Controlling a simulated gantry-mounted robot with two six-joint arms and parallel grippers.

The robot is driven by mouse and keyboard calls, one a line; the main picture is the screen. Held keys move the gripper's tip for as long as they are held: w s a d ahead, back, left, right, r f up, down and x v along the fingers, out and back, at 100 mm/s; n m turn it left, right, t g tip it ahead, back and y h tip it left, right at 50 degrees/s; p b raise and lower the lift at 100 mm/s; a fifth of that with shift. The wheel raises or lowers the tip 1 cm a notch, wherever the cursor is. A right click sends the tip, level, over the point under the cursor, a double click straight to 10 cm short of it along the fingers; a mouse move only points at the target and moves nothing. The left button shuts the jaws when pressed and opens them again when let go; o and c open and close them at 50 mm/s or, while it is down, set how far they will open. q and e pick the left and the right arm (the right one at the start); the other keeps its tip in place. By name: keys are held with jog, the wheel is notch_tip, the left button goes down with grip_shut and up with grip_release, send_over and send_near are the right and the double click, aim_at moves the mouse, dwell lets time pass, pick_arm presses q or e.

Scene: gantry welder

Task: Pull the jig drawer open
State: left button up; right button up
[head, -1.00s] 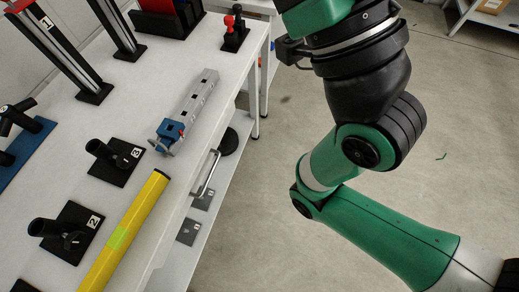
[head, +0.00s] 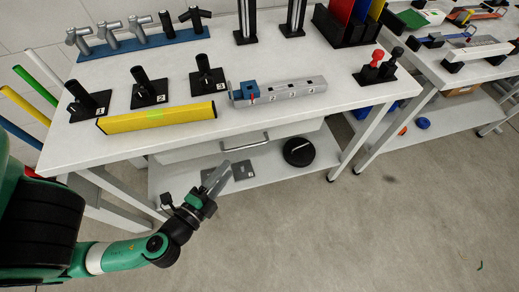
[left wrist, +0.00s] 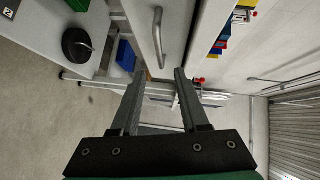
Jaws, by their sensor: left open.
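The jig drawer (head: 290,132) is a white front under the near edge of the workbench, and it looks shut. Its grey bar handle (head: 246,144) runs along the front; the handle (left wrist: 158,38) also shows upright in the left wrist view, beyond the fingertips. My left gripper (head: 216,176) is in front of and below the drawer, near the lower shelf in the picture. It is open and empty, apart from the handle. In the left wrist view its two fingers (left wrist: 160,72) stand apart with the handle ahead of the gap. My right gripper is not seen.
The workbench (head: 340,88) carries a yellow bar (head: 157,117), a grey numbered block (head: 290,90) and several black stands. A black disc (head: 299,151) lies on the lower shelf (head: 265,165). The floor (head: 350,230) in front is mostly clear.

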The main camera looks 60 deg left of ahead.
aim_at(248, 146)
pick_arm(q)
jog(key=p+x, duration=0.2)
jog(key=x, duration=0.9)
jog(key=shift+w, duration=0.4)
grip_shut()
dwell(1.0)
